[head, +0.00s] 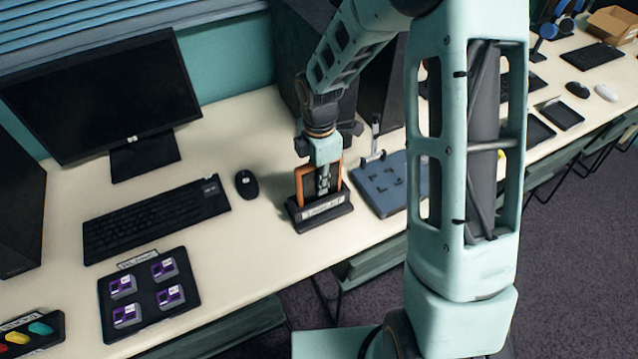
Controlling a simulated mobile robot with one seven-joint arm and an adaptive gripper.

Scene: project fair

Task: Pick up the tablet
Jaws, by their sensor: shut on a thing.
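The tablet (299,187) has an orange edge and stands upright in a dark stand (325,217) with a white label on its front. It is on the cream table, right of the black mouse. My gripper (323,182) comes down from above and is shut on the tablet. The gripper covers much of the tablet's middle, so mainly its orange left and right edges show. The tablet's lower end is at the stand; I cannot tell whether it is still seated there.
A keyboard (156,218), a mouse (246,184) and a monitor (105,95) stand to the left. A tray of purple-and-grey blocks (148,297) lies at the front left. A blue-grey board (388,187) lies close right of the stand. Dark computer cases stand behind. My arm hides part of the right side.

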